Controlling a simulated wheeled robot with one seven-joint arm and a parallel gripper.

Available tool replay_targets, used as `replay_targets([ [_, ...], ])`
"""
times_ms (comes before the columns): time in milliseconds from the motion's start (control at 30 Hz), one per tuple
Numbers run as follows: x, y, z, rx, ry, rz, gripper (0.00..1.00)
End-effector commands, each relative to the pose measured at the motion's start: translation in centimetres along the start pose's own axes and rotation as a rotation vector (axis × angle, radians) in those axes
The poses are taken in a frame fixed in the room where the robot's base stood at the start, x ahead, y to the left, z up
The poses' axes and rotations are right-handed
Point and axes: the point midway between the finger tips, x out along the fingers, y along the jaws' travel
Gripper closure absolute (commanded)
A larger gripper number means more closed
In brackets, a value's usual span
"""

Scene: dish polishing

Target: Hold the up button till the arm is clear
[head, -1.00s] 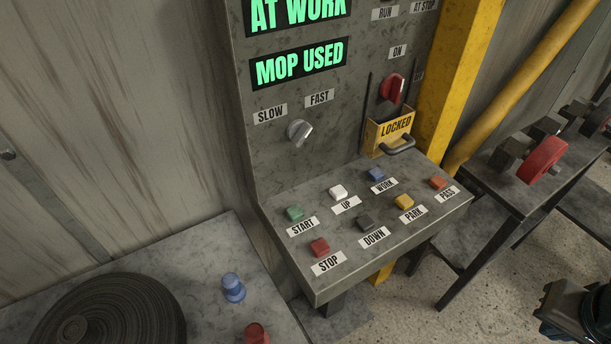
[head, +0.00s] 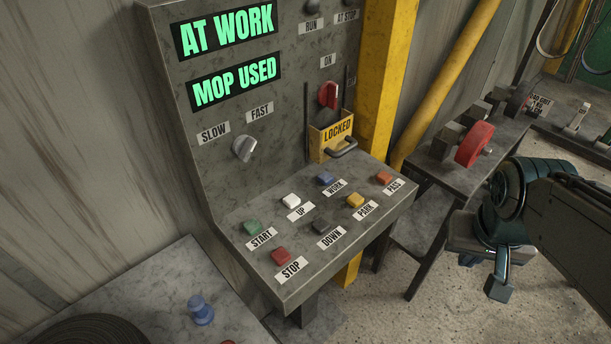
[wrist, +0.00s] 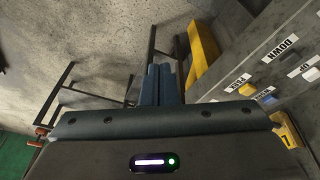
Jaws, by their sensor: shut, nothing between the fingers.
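The white up button (head: 291,201) sits on the sloping control panel (head: 385,222), between the green start button (head: 252,227) and the blue work button (head: 325,178). Its UP label lies just in front of it. My gripper (head: 499,289) is to the right of the panel, over the floor, pointing down and clear of all buttons. Its fingers are together and empty; they also show shut in the wrist view (wrist: 160,85). In the wrist view the panel's buttons and labels are at the right, upside down, apart from the fingers.
Displays on the upright panel read AT WORK (head: 226,34) and MOP USED (head: 234,83). A yellow LOCKED box (head: 330,138) with a padlock, a yellow post (head: 385,85) and a side bench with a red disc (head: 474,144) stand nearby. A blue knob (head: 200,310) is front left.

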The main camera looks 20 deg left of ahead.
Motion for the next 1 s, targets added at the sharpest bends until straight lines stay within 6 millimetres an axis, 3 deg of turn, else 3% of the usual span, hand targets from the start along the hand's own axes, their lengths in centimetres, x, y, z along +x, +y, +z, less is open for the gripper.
replay_targets([
  [267, 0.8, -6.3, -7.8, -0.131, 0.01, 0.111, 1.0],
  [500, 2.0, -15.2, -12.8, -0.244, 0.106, 0.221, 1.0],
  [633, 2.5, -21.3, -14.3, -0.311, 0.192, 0.271, 1.0],
  [800, 2.8, -29.2, -14.7, -0.392, 0.323, 0.311, 1.0],
  [900, 2.8, -32.8, -14.3, -0.425, 0.388, 0.32, 1.0],
  [1000, 2.8, -35.2, -13.9, -0.447, 0.434, 0.323, 1.0],
])
